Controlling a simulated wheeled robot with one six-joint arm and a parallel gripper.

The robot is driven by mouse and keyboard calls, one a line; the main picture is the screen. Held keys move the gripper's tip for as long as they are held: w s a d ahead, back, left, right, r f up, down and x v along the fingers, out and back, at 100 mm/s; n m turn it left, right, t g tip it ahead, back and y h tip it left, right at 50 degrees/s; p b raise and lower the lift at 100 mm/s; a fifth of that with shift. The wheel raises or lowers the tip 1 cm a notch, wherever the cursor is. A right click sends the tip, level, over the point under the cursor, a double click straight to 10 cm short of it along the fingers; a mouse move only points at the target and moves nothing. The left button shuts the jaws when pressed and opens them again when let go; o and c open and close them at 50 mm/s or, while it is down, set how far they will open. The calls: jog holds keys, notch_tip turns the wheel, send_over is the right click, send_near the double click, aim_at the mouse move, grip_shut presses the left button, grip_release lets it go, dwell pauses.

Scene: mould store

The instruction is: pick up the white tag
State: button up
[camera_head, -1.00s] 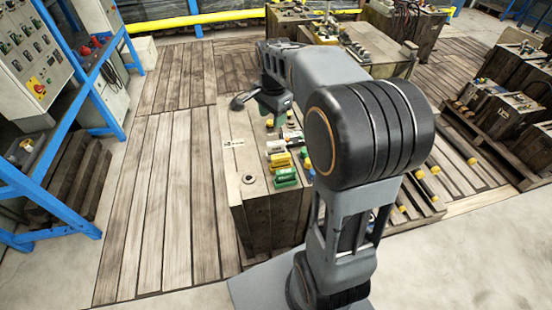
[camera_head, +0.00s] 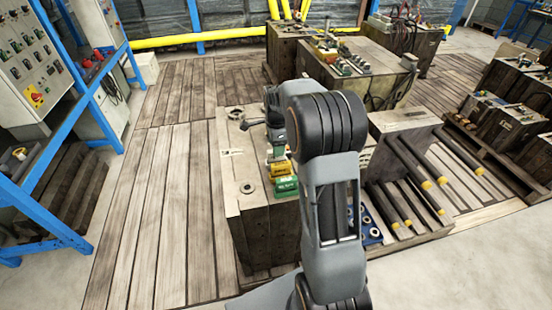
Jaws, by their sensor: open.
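A small white tag (camera_head: 230,153) with a dark mark appears to lie flat on the pale top of the near block (camera_head: 233,190), towards its left edge. It is too small to read. My arm hides the right part of the block top.
Green and yellow blocks (camera_head: 284,186) stand right of the tag, near my gripper. A round disc (camera_head: 247,188) lies in front of it and a dark ring-shaped part (camera_head: 235,113) behind. Dark bars with yellow ends (camera_head: 405,160) lie to the right. Plank floor is clear at left.

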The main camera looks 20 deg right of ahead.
jog(key=shift+w+f+b, duration=0.1)
jog(key=shift+f+b, duration=0.35)
jog(key=shift+f, duration=2.15)
grip_shut()
jog(key=shift+r, duration=0.1)
